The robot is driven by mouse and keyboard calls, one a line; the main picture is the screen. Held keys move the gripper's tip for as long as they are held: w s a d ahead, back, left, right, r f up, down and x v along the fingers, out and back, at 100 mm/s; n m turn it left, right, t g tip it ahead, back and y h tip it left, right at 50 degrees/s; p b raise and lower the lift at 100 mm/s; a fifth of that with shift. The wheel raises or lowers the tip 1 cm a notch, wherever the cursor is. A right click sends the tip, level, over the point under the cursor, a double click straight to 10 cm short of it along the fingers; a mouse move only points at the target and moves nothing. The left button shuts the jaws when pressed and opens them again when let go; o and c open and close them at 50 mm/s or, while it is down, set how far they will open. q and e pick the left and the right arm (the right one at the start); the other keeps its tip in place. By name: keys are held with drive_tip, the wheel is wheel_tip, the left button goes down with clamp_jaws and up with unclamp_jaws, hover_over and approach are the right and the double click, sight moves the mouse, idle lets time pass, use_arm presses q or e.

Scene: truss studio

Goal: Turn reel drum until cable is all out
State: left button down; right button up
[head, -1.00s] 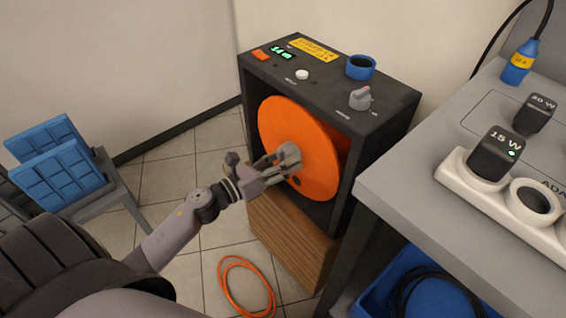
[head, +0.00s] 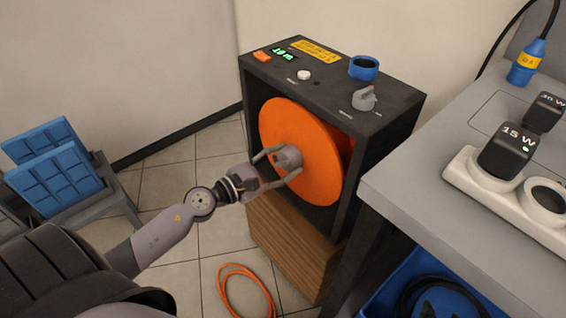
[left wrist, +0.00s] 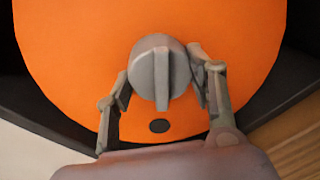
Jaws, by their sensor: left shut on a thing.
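The orange reel drum (head: 310,135) stands in a black box housing (head: 385,125) in the head view. A grey knob sits on its face; in the left wrist view the knob (left wrist: 157,72) has an upright ridge, with a dark hole in the drum below it. My left gripper (head: 283,165) is shut on the knob, one finger on each side, as the left wrist view (left wrist: 163,85) also shows. Orange cable (head: 245,290) lies in loops on the floor. A green display (head: 284,54) on the box top seems to read 18 m. My right gripper is not in view.
A grey table (head: 420,185) stands close on the right, with a white socket strip (head: 490,190) on it. A blue bin (head: 400,290) is under it. A rack with blue panels (head: 50,170) is at left. Tiled floor lies between.

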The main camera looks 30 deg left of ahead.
use_arm(q)
drive_tip(key=shift+r+m, duration=0.1)
drive_tip(key=shift+m, duration=1.3)
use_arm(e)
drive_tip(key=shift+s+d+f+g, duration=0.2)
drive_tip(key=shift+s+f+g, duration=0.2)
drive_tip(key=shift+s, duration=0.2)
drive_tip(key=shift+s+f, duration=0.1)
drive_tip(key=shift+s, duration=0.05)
use_arm(q)
drive_tip(key=c, duration=0.7)
unclamp_jaws()
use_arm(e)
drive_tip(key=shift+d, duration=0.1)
